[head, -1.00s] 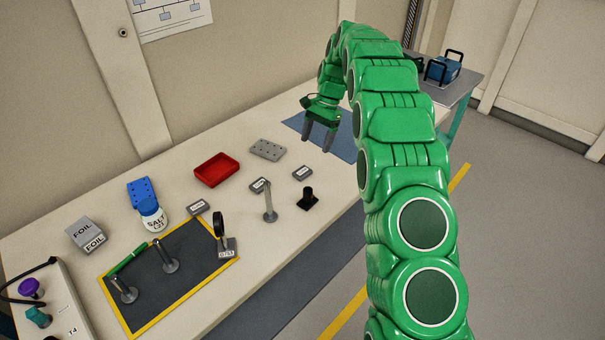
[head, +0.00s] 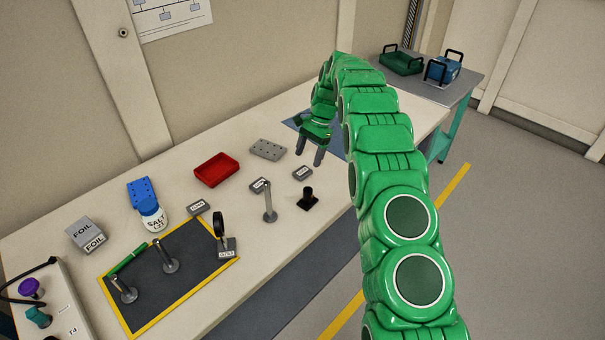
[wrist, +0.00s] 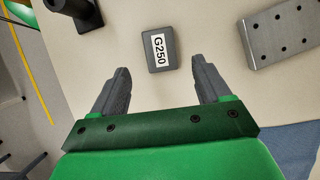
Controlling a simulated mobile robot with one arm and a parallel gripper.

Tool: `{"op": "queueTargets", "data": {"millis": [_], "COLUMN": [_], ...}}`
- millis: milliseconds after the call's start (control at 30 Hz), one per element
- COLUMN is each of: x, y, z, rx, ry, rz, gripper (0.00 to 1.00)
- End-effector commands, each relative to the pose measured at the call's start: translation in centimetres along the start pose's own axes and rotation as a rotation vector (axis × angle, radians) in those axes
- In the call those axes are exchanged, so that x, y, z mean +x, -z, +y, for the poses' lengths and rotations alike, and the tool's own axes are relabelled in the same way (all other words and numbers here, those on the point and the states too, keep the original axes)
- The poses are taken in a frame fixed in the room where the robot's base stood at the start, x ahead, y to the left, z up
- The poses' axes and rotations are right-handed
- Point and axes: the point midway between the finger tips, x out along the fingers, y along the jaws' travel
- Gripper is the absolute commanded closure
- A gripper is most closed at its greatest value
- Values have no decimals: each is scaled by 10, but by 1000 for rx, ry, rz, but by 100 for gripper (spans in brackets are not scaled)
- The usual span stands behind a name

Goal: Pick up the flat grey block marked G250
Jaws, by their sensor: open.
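The flat grey block with a white label reading G250 (wrist: 161,48) lies on the bench in the wrist view, just beyond my fingertips and roughly centred between them. In the head view it appears to be the small grey block (head: 303,173) just in front of my gripper (head: 309,156); its label is too small to read there. My gripper (wrist: 161,76) is open and empty, its two grey fingers spread wider than the block. The fingers are apart from the block.
A holed metal plate (head: 268,149) lies behind the block, and a black post (head: 308,198) stands in front. A silver post (head: 268,203) and other labelled grey blocks (head: 260,185) (head: 198,207) are to the left. A red tray (head: 217,170) stands farther back.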

Motion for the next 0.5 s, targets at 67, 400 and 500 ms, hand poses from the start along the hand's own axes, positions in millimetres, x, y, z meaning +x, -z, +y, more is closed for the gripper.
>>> {"op": "queueTargets", "data": {"millis": [67, 400, 500], "x": [6, 47, 50], "y": [0, 0, 0], "z": [0, -1, -1], "rx": [0, 0, 0], "ry": [-2, -4, -3], "rz": [-1, -2, -2], "gripper": [23, 23, 23]}}
